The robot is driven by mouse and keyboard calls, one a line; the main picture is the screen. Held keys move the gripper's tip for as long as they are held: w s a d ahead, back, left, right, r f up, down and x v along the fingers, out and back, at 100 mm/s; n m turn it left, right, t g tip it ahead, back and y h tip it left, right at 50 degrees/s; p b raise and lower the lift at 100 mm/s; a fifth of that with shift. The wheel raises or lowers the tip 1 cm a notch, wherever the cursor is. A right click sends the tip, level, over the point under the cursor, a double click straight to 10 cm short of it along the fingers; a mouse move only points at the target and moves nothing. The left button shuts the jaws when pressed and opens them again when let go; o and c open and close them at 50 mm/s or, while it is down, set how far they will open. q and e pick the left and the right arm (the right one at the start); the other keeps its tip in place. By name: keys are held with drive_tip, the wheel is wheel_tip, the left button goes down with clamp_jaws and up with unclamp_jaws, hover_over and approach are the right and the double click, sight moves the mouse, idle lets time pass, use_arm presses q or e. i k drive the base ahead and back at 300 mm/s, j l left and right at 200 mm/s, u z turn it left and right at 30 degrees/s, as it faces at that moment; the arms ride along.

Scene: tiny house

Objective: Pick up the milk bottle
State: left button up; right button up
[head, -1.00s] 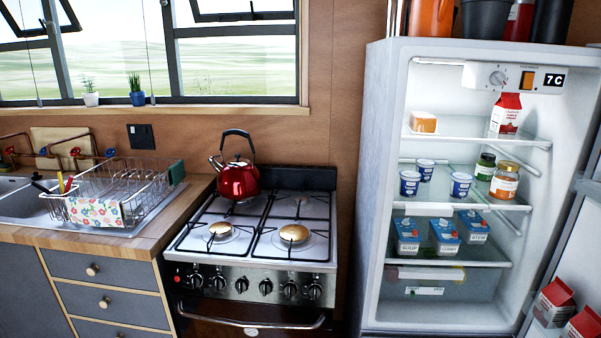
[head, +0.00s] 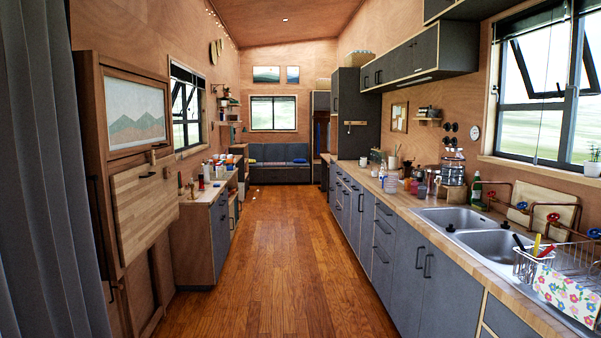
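I cannot make out a milk bottle for certain. A small white and blue bottle-like item (head: 382,172) stands among other things on the right-hand counter, too small to identify. More small bottles and jars (head: 207,172) crowd the left-hand counter, also too small to tell apart. Neither of my grippers is in view.
A clear wooden floor aisle (head: 265,255) runs to a dark sofa (head: 278,172) at the far end. The right counter (head: 405,200) has a double sink (head: 480,238) and a dish rack (head: 570,275). A wooden fold-down panel (head: 147,207) and grey curtain (head: 45,180) are at left.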

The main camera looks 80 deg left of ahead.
sight(383, 168)
drive_tip(key=u, duration=2.2)
drive_tip(key=i+j+u, duration=0.1)
drive_tip(key=i+u, duration=0.35)
drive_tip(key=i, duration=6)
drive_tip(key=i+j+z, duration=0.1)
drive_tip(key=i+z, duration=0.3)
drive_tip(key=i+j+z, duration=0.35)
drive_tip(key=i, duration=0.2)
drive_tip(key=i+j+z, duration=0.4)
drive_tip(key=i+l, duration=0.05)
drive_tip(key=l, duration=0.05)
